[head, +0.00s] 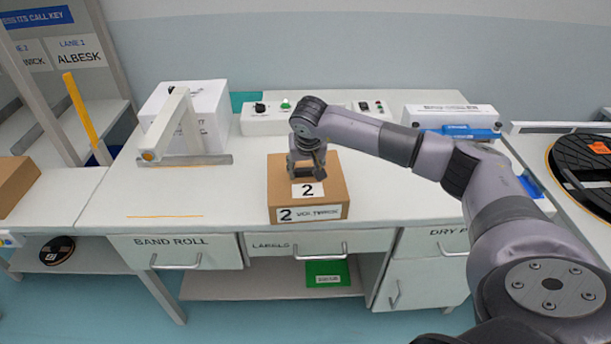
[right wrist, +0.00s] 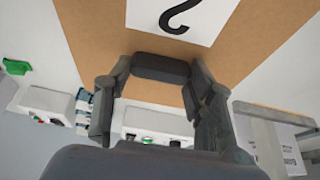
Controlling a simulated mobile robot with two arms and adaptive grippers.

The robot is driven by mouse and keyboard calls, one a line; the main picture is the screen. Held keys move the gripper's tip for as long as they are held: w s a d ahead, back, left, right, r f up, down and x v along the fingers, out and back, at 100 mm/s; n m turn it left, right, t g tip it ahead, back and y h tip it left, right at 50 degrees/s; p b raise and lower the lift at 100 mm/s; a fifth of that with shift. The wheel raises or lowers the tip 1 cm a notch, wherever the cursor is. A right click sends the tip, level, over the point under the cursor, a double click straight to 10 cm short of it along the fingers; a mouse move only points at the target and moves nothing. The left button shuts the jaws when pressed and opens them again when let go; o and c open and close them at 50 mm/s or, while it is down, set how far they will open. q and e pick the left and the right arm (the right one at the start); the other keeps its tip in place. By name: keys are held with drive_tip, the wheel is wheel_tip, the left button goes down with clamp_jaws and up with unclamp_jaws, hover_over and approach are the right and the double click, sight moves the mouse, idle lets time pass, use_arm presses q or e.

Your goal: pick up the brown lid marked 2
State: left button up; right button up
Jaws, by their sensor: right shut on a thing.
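The brown lid (head: 334,178) marked 2 is the top of a brown box (head: 335,203) on the white bench. The box's front label also reads 2, with smaller print beside it. My right gripper (head: 307,172) points down at the middle of the lid, just behind its white 2 label, and is shut on it. The right wrist view shows the brown lid (right wrist: 90,25) close up, with the gripper (right wrist: 160,70) against it and part of the 2 label above. I cannot see a gap between lid and box. My left gripper is out of view.
A white box (head: 210,105) and a grey angled stand (head: 172,130) are at the bench's left. A control panel (head: 262,122) with a green button lies behind. A blue-topped device (head: 470,132) stands right. Drawers (head: 190,252) line the front. The bench beside the box is clear.

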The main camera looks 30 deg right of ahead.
drive_tip(key=c, duration=0.4)
